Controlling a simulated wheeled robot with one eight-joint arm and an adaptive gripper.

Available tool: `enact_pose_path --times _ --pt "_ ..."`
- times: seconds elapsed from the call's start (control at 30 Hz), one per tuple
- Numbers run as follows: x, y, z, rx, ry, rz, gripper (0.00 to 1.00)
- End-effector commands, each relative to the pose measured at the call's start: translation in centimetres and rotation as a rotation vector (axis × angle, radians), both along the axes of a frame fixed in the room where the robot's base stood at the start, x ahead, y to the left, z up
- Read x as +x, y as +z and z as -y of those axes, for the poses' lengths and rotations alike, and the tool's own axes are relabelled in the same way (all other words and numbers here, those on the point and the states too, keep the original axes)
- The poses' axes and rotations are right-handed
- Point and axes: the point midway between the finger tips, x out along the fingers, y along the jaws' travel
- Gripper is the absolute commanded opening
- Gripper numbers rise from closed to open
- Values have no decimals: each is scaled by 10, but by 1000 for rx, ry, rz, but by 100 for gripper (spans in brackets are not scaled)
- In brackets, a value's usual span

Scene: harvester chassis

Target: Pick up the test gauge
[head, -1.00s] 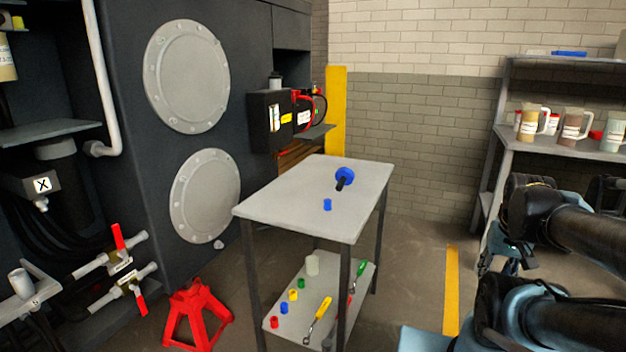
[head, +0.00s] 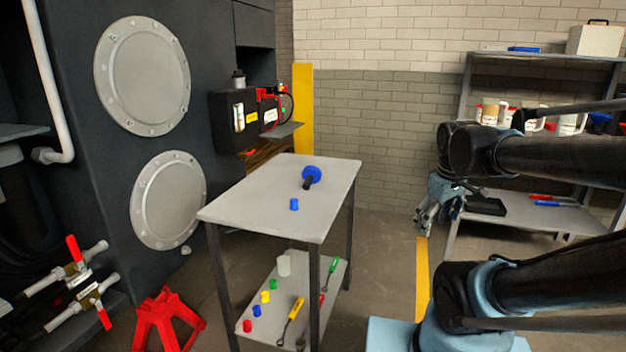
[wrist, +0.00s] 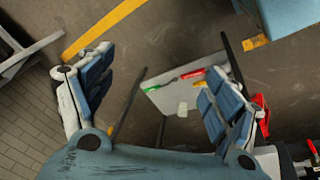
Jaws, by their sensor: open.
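The test gauge appears to be the blue round-headed piece (head: 311,174) with a black stem, lying on the grey top of the table (head: 260,205) in the head view. A small blue cap (head: 294,204) stands near it. My gripper (head: 426,222) is to the right of the table, apart from it and from the gauge, pointing downward. In the wrist view my gripper (wrist: 158,90) is open, its fingers spread wide with nothing between them. I cannot make out the gauge in the wrist view.
The table's lower shelf (head: 277,325) holds coloured caps and several hand tools. A red jack stand (head: 165,322) and valves with red handles are at left. A shelf rack (head: 540,218) with mugs stands at right. Floor between table and rack is clear.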

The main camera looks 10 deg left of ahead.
Motion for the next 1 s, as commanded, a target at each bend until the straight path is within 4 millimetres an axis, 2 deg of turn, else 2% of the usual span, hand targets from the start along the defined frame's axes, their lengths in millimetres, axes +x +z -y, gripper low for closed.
enact_pose_path --times 0.1,0.27,0.37,0.5,0.63,0.8,0.9,1.0 --pt "35 30 -30 -64 284 24 82" --pt "77 63 -76 -158 666 61 82" --pt "101 81 -112 -221 905 85 82" --pt "130 102 -168 -312 1238 125 82" --pt "151 119 -227 -406 1542 166 82" --pt "166 134 -304 -527 1902 219 82" --pt "170 139 -340 -586 2062 246 82" --pt "170 141 -365 -630 2171 265 82"
